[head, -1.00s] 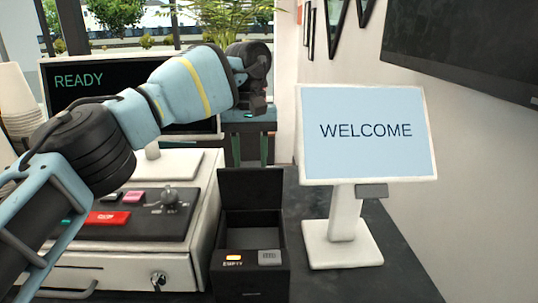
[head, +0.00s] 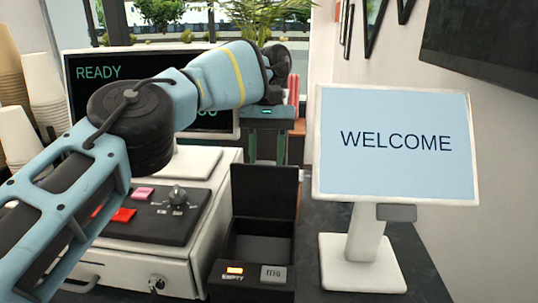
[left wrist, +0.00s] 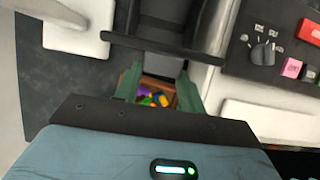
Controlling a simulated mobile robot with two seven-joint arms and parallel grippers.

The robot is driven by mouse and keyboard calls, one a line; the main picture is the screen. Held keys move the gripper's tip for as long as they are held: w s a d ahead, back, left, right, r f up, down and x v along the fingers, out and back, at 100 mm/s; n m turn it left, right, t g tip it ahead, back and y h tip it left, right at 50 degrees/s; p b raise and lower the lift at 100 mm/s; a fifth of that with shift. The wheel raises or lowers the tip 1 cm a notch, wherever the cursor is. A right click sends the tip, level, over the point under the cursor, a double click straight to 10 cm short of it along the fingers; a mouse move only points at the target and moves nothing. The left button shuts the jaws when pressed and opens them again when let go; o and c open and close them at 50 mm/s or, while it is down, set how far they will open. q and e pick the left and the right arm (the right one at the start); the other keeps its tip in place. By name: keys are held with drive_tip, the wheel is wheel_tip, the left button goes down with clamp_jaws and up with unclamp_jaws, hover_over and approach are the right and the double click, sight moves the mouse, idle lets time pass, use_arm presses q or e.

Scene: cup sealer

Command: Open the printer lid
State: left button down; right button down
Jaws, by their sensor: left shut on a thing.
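The printer is a black box (head: 222,282) with a lit EMPTY label and a grey button on its front top. Its lid (head: 265,190) stands upright at the back, and the inside shows. In the head view my left gripper (head: 266,150) is behind and above the lid, fingers pointing down. In the left wrist view the fingertips (left wrist: 160,78) end near the lid's dark edge (left wrist: 165,46). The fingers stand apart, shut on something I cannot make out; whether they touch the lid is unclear. My right gripper is not in view.
A WELCOME screen (head: 393,143) on a white stand is right of the printer. A white cabinet (head: 120,268) with a control panel stands left, with a READY screen (head: 85,90) behind. Paper cups (head: 42,75) are far left. A crate of coloured items (left wrist: 155,98) lies below the gripper.

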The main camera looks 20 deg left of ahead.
use_arm(q)
drive_tip(key=shift+f, duration=0.6)
drive_tip(key=c, duration=0.9)
unclamp_jaws()
drive_tip(key=shift+r, duration=0.1)
drive_tip(key=shift+o, duration=0.3)
drive_tip(key=shift+r, duration=0.15)
drive_tip(key=shift+r, duration=0.1)
